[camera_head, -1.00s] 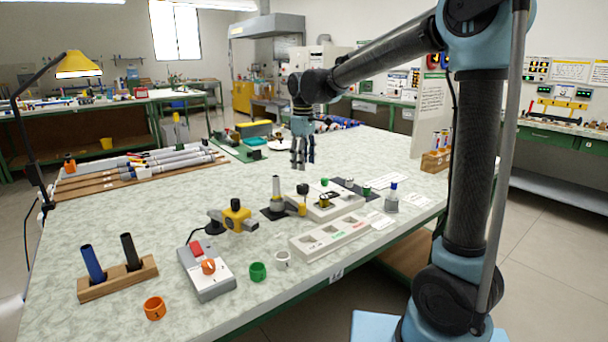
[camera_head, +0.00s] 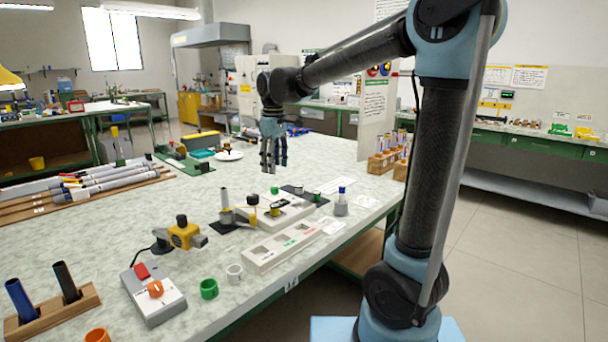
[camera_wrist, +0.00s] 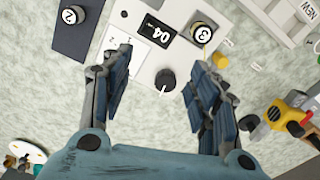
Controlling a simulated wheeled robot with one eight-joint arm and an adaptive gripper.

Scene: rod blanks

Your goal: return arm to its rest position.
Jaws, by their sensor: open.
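My gripper (camera_head: 273,155) hangs above the workbench (camera_head: 100,215), fingers pointing down, apart from the things below. In the wrist view my gripper (camera_wrist: 165,85) has its two blue-padded fingers spread wide with nothing between them. Below it lies a white device with a display (camera_wrist: 158,28), a black knob (camera_wrist: 165,78) and a round piece marked 3 (camera_wrist: 202,33). My arm reaches from its upright column at the right across to the bench.
Long rods (camera_head: 110,175) lie at the left. The bench's left middle is clear.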

